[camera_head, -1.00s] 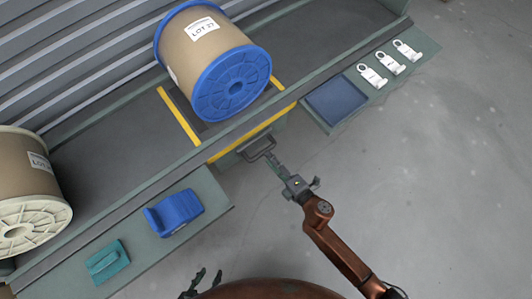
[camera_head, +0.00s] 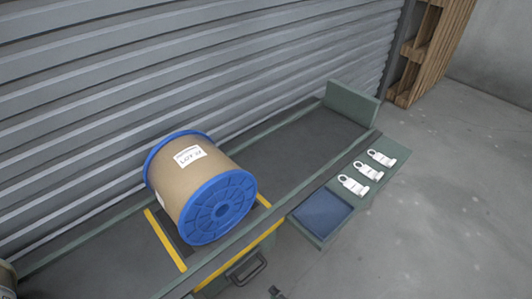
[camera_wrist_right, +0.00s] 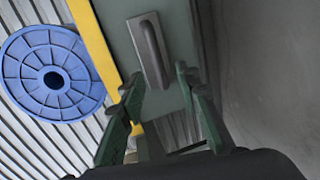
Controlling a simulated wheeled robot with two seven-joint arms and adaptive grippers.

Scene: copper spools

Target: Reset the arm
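My right gripper (camera_head: 276,292) shows only as a small dark piece at the bottom edge of the head view. In the right wrist view its two green-grey fingers (camera_wrist_right: 159,79) are spread apart with nothing between them. Beyond the fingertips is a dark bar handle (camera_wrist_right: 153,52) on a pale green panel. The handle (camera_head: 248,270) also shows in the head view, under the bench edge. Whether the fingers touch it is hard to tell; they look apart. My left gripper is in neither view.
A blue-flanged spool (camera_head: 203,187) lies on the bench between yellow stripes; its flange shows in the right wrist view (camera_wrist_right: 53,75). A cream spool (camera_head: 6,278) is cut off at left. Open floor lies right.

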